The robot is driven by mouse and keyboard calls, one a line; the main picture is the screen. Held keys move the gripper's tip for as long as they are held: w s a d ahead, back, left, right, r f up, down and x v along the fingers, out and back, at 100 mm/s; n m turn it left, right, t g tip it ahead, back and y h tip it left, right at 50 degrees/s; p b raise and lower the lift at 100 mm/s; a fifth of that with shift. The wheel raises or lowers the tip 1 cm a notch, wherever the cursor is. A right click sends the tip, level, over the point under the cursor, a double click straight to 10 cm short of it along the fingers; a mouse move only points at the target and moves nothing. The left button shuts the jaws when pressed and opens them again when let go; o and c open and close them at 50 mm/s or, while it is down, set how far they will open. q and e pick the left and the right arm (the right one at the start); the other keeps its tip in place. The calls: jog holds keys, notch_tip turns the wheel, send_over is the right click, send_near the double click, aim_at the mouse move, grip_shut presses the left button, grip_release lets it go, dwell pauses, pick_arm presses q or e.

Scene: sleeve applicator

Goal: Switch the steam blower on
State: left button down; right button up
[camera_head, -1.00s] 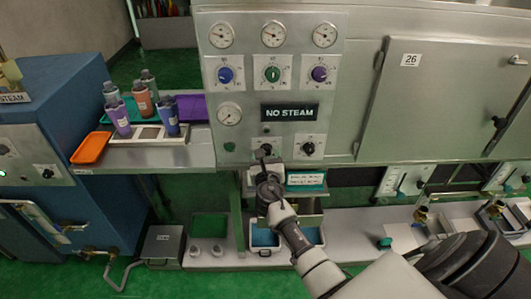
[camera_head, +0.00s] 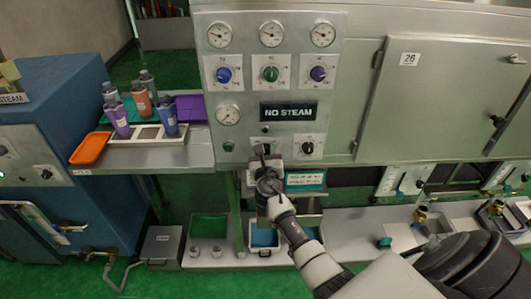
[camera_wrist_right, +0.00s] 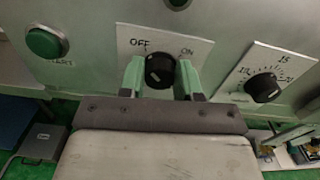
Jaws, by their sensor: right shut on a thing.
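The panel with the NO STEAM display (camera_head: 289,111) stands in front of me. Below the display is a white plate marked OFF and ON with a black rotary knob (camera_wrist_right: 159,71), seen in the right wrist view. My right gripper (camera_wrist_right: 161,78) has its two green fingers on either side of this knob and is shut on it. The knob's mark is mostly hidden, so its setting cannot be read surely. In the head view my right gripper (camera_head: 264,153) covers most of the switch. My left gripper is not in view.
A second black knob (camera_wrist_right: 262,87) with a numbered scale sits right of the switch. A green START button (camera_wrist_right: 46,42) is to its left. Bottles stand on a shelf (camera_head: 150,157) at left, beside an orange tray (camera_head: 90,147).

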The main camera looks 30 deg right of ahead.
jog(key=shift+m, duration=0.3)
jog(key=m+b, duration=0.4)
jog(key=m, duration=0.4)
jog(key=m+b, duration=0.4)
jog(key=m, duration=0.5)
jog(key=shift+s+d+f+b, duration=0.1)
jog(key=shift+d+f+b, duration=0.1)
jog(key=shift+b, duration=0.1)
jog(key=shift+a, duration=0.1)
jog(key=o, duration=0.9)
jog(key=shift+o, duration=0.2)
